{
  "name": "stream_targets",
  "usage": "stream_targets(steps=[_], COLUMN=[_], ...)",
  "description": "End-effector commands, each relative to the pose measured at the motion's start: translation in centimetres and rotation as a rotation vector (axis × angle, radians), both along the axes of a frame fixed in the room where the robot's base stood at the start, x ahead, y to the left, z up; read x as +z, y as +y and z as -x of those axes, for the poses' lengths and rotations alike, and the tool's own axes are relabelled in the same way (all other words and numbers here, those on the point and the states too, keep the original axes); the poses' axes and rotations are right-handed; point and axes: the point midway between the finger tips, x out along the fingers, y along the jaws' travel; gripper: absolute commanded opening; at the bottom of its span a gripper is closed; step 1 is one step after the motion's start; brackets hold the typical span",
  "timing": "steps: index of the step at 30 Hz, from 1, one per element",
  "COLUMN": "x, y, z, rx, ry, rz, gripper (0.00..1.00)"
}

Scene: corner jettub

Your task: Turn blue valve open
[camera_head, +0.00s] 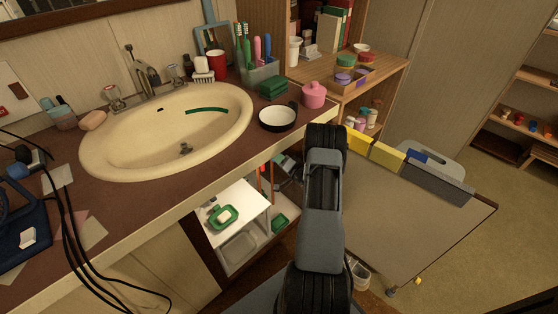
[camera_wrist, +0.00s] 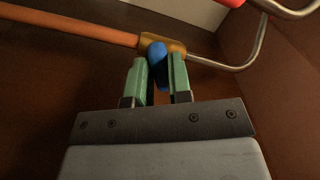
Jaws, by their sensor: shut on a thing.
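The blue valve (camera_wrist: 158,53) shows in the wrist view as a blue handle on a brass-coloured fitting (camera_wrist: 177,47). The fitting joins an orange-brown pipe (camera_wrist: 75,28) on the left to a thin metal pipe (camera_wrist: 235,66) on the right. My gripper (camera_wrist: 161,75) has green fingers on either side of the blue handle and is shut on it. Part of the handle is hidden between the fingers. In the head view my arm reaches down beside the sink counter, and the gripper and the valve do not show clearly there.
A red handle (camera_wrist: 232,2) and a curved metal pipe show at the wrist view's upper right. In the head view the sink counter (camera_head: 140,215) overhangs a cabinet with a white shelf (camera_head: 238,205). A grey-topped cart (camera_head: 440,225) stands right of my arm.

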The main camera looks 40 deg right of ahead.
Motion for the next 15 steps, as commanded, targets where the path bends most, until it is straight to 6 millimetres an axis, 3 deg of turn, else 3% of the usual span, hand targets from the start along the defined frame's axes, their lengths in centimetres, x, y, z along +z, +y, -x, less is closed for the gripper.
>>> stream_targets(steps=[15], x=[-0.44], y=[-0.16], z=[-0.02], rx=[0.000], ry=[-0.055], rz=[0.394], gripper=[0.00])
